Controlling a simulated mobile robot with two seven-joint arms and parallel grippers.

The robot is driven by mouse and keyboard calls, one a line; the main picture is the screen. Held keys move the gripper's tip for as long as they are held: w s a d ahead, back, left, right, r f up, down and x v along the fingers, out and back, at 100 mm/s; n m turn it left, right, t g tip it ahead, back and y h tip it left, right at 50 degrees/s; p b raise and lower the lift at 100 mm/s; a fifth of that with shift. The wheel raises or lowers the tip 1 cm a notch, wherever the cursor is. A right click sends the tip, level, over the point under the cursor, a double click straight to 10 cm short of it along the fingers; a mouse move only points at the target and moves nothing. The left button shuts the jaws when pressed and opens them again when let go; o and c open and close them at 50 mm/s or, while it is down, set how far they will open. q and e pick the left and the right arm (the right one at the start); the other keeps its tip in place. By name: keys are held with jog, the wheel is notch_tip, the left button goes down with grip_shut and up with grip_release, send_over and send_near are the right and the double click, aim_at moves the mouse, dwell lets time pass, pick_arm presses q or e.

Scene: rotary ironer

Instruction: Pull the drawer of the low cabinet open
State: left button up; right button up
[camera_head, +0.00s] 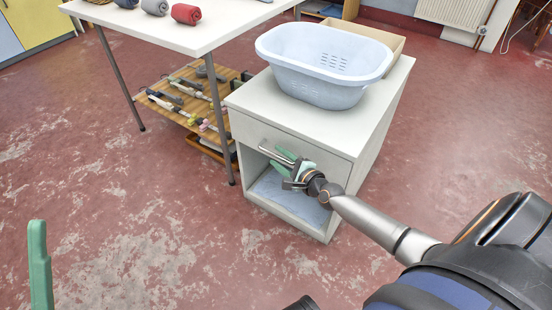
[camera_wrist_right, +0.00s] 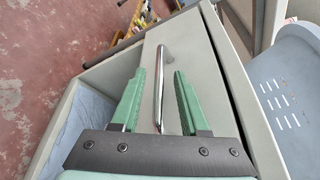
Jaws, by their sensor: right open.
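The low white cabinet (camera_head: 358,150) stands in the middle of the head view. Its drawer front (camera_head: 248,130) sits flush above an open compartment, and the drawer is closed. A metal bar handle (camera_head: 272,155) crosses the drawer front. My right gripper (camera_head: 284,169) is at the handle with its green fingers apart. In the right wrist view the handle (camera_wrist_right: 165,62) runs between the two open fingers (camera_wrist_right: 160,76), with gaps visible on both sides. One green finger of my left gripper (camera_head: 40,265) shows at the lower left, away from the cabinet; its other finger is hidden.
A pale blue laundry basket (camera_head: 322,75) and a cardboard box (camera_head: 392,40) stand on the cabinet. Blue cloth (camera_head: 292,203) lies in the lower compartment. A white table (camera_head: 205,35) with a wooden shelf below is at left. Red floor in front is clear.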

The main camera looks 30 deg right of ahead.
jog(key=shift+x, duration=0.85)
grip_shut()
dwell(0.9)
